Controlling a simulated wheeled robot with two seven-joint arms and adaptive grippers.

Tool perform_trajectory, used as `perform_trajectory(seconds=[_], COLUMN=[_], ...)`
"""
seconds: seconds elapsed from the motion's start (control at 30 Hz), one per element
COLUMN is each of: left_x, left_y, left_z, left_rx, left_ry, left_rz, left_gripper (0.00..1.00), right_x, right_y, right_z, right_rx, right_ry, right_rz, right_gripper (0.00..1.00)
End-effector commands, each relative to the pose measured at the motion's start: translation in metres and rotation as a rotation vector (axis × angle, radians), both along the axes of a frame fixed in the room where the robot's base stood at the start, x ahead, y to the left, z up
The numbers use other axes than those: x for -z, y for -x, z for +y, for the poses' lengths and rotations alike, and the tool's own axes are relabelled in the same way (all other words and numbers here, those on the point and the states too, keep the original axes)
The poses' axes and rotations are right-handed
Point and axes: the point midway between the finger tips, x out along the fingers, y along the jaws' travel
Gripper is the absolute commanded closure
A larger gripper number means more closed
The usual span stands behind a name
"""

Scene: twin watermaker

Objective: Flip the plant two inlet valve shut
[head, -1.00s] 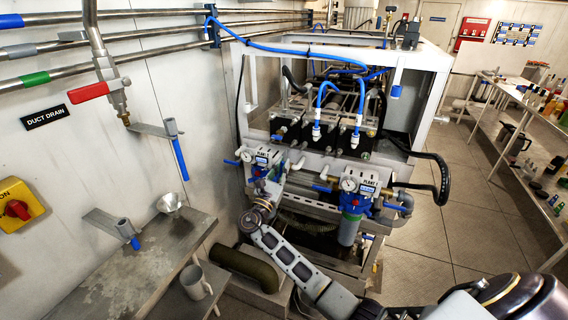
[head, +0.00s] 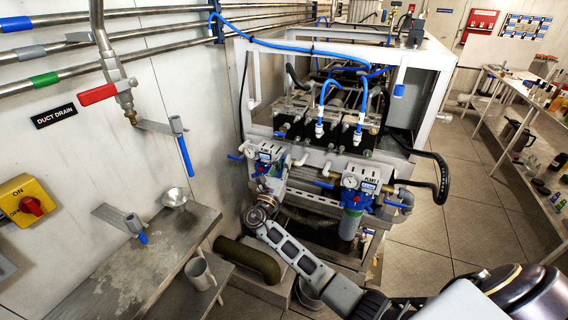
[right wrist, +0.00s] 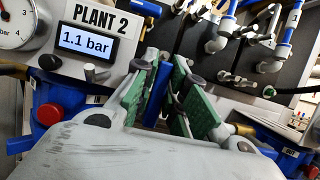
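In the right wrist view a blue valve lever (right wrist: 157,92) stands upright between the green-padded fingers of my right gripper (right wrist: 163,98). The fingers are apart, and a gap shows between the lever and the right finger. The PLANT 2 panel (right wrist: 88,40) is at upper left, with its display reading 1.1 bar. In the head view my right gripper (head: 272,184) is in front of the left filter unit (head: 264,155) and is small and partly hidden by my wrist. My left gripper is not in view.
A second filter unit (head: 355,190) with blue handles stands to the right. A steel bench (head: 130,275) with a mug (head: 199,274) is at lower left. A green-brown pipe (head: 246,260) lies below my forearm. Open floor (head: 470,215) is on the right.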

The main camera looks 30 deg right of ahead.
Motion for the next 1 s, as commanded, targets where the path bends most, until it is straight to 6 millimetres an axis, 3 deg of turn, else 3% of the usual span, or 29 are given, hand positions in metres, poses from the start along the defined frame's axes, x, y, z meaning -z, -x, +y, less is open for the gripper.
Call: perform_trajectory(seconds=[0.13, 0.73, 1.0], left_x=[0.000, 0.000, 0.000], left_y=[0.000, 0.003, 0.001], left_z=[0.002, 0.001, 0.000], left_rx=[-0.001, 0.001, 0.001], left_ry=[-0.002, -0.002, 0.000], left_rz=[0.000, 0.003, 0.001], left_gripper=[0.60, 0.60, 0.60], right_x=[0.000, -0.001, 0.006], right_y=[0.000, 0.000, 0.009], right_z=[0.000, 0.002, 0.013], right_rx=[0.000, -0.003, -0.005], right_ry=[-0.001, -0.001, -0.001], right_rz=[-0.001, -0.003, -0.002], right_gripper=[0.66, 0.66, 0.66])
